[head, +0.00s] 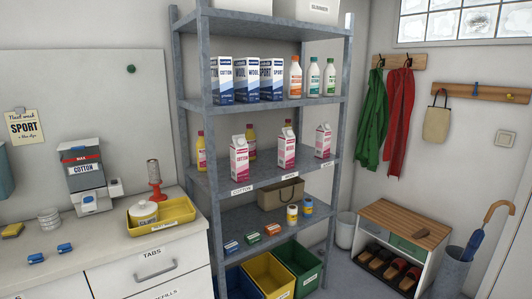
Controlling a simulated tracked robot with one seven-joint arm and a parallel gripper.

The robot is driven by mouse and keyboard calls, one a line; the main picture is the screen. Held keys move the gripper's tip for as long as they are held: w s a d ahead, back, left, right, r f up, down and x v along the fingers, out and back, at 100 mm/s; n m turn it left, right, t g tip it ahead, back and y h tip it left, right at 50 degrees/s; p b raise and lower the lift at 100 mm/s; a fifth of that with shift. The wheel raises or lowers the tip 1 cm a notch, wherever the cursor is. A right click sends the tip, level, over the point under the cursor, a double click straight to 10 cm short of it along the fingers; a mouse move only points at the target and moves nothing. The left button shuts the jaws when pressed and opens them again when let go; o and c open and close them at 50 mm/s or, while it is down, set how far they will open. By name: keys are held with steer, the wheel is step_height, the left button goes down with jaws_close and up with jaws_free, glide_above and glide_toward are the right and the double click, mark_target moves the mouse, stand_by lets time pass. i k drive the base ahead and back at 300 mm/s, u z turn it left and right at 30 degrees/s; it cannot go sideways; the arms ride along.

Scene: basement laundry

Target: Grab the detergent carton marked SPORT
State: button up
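Several blue-and-white cartons stand upright in a row on the upper shelf of the grey rack in the head view. The left carton (226,80) reads COTTON and the middle one (252,80) seems to read WOOL. On the right carton (265,78), SPORT seems to show on the left side face, while its front seems to read WOOL; the print is small. They stand close together. Pink-and-white cartons stand one shelf lower; the left one (240,160) seems to read COTTON and the middle one (286,150) WOOL. My gripper is not in view.
Bottles (295,77) stand right of the blue cartons. Rack posts (205,120) flank the shelves. A wall note (24,127) reads SPORT. A shoe bench (400,225) stands right.

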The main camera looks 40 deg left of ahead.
mark_target(324, 132)
steer(key=u, duration=1.3)
steer(key=i, duration=0.55)
steer(key=k, duration=0.5)
steer(key=u, duration=0.15)
